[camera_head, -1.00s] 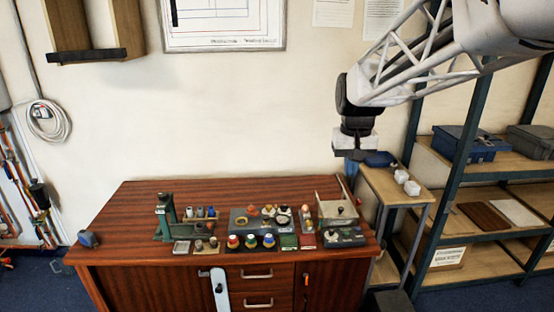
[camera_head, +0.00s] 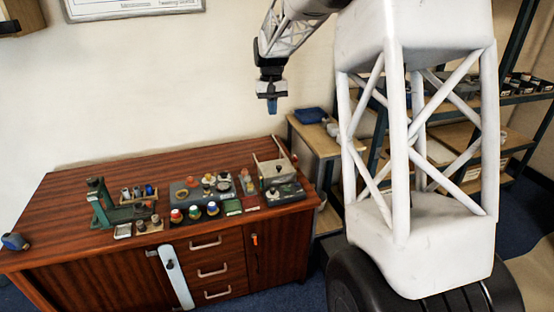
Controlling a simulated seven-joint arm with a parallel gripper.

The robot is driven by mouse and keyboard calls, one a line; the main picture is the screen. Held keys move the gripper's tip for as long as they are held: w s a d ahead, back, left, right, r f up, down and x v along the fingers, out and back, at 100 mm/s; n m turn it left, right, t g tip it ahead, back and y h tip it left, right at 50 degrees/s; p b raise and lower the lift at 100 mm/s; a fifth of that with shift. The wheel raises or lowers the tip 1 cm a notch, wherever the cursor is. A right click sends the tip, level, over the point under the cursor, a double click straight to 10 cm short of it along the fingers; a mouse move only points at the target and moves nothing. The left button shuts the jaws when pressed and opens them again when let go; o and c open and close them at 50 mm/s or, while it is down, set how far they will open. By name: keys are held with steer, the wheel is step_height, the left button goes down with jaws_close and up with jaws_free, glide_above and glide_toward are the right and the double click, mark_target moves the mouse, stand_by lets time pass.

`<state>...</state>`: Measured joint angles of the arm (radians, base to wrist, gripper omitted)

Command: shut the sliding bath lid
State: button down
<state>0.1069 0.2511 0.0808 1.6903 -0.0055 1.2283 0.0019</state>
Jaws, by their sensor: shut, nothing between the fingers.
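A grey-green bath-like box (camera_head: 286,191) stands at the right end of the wooden bench. A pale metal plate (camera_head: 268,174) with a small dark knob sits at its back and looks like the sliding lid. It seems to lie off part of the box, but the view is too small to tell exactly how far. My gripper (camera_head: 271,106) hangs pointing down in the air above the back right of the bench, higher in the picture than the box and apart from it. Its blue fingers are shut and empty.
The bench (camera_head: 75,206) holds several jars (camera_head: 194,212), a grey block (camera_head: 180,194) with round parts, and a green press (camera_head: 104,209) at the left. Its left part is mostly clear. Side shelving (camera_head: 305,140) stands behind right. My white base column fills the right.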

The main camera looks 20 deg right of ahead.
steer(key=w+d+f+g, duration=0.1)
steer(key=w+d+f, duration=0.3)
steer(key=w+f, duration=0.6)
steer(key=w+d+f+g, duration=0.1)
steer(key=w+d+f, duration=0.3)
steer(key=w+f, duration=0.7)
steer(key=shift+w+d+f+m+y, duration=0.2)
steer(key=shift+w+d+m+y, duration=0.1)
steer(key=shift+w, duration=0.75)
steer(key=shift+f, duration=0.15)
glide_above(277, 163)
step_height(277, 163, down, 10)
steer(key=shift+r, duration=0.2)
steer(key=shift+s+a, duration=0.2)
steer(key=shift+s, duration=0.8)
steer(key=shift+s+a+f, duration=0.1)
steer(key=shift+s+f, duration=0.05)
steer(key=shift+s, duration=0.7)
steer(key=shift+s, duration=0.1)
